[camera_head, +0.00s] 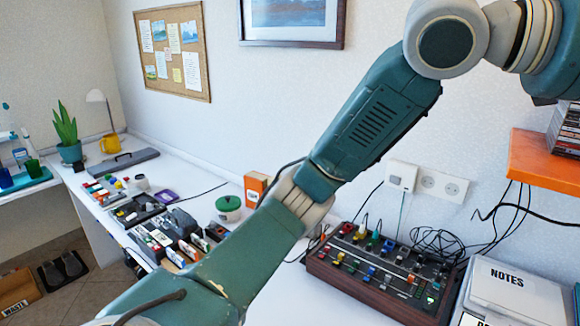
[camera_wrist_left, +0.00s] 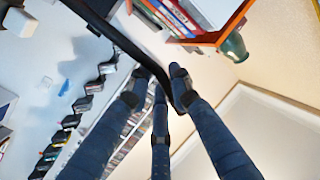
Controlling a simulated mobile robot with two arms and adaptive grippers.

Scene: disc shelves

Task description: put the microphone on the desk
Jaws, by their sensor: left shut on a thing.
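The white desk (camera_head: 287,302) runs along the wall in the head view, partly hidden behind one of my arms. My left gripper (camera_wrist_left: 165,88) shows in the left wrist view, its dark blue fingers closed on a long, thin black thing (camera_wrist_left: 118,38). This thing runs from the top left edge down to the fingertips and is held in the air. I cannot tell for sure that it is the microphone. No gripper shows in the head view, and my right gripper is out of sight.
A mixer (camera_head: 385,270) with coloured knobs, a green-lidded pot (camera_head: 229,207), an orange box (camera_head: 256,186) and several small items crowd the desk. An orange shelf (camera_head: 545,150) juts out at right. Bookshelves and a green vase (camera_wrist_left: 233,46) show in the wrist view.

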